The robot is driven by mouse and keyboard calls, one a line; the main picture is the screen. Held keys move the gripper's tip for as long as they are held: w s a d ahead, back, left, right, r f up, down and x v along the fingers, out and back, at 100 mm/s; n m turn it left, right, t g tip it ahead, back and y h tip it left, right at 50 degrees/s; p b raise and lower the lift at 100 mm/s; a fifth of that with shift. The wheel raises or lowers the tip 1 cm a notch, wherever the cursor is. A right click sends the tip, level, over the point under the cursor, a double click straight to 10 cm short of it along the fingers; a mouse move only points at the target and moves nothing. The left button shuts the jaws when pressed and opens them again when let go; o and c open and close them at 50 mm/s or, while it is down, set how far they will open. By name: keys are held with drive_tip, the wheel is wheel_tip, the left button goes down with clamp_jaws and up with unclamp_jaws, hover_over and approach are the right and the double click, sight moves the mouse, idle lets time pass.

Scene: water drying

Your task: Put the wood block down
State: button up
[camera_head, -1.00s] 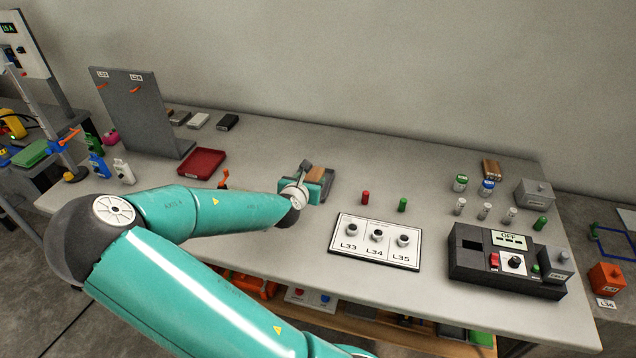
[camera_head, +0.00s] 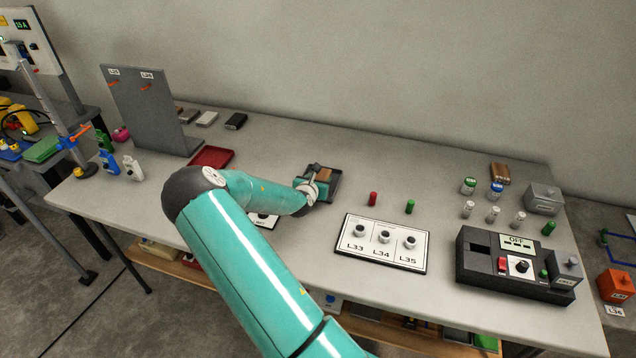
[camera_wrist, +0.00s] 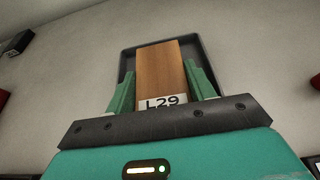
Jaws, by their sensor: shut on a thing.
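The wood block (camera_wrist: 160,72) is a brown wooden piece between the two green fingers of my gripper (camera_wrist: 162,88) in the wrist view. The gripper is shut on it. A dark tray (camera_wrist: 126,60) lies behind the block, and a white label reading L29 (camera_wrist: 162,102) shows near the block's lower end. In the head view the block (camera_head: 325,174) is small and partly hidden by my gripper (camera_head: 318,182), over or in the dark tray (camera_head: 338,186). I cannot tell whether the block touches the tray floor.
A red tray (camera_head: 212,157) lies to the left, near a grey upright panel (camera_head: 150,110). A red peg (camera_head: 373,198) and a green peg (camera_head: 409,206) stand to the right, behind the white L33–L35 board (camera_head: 381,242). A black device (camera_head: 515,265) reading OFF stands farther right.

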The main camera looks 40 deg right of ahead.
drive_tip(key=shift+f, duration=0.45)
drive_tip(key=shift+f, duration=0.15)
drive_tip(key=o, duration=1)
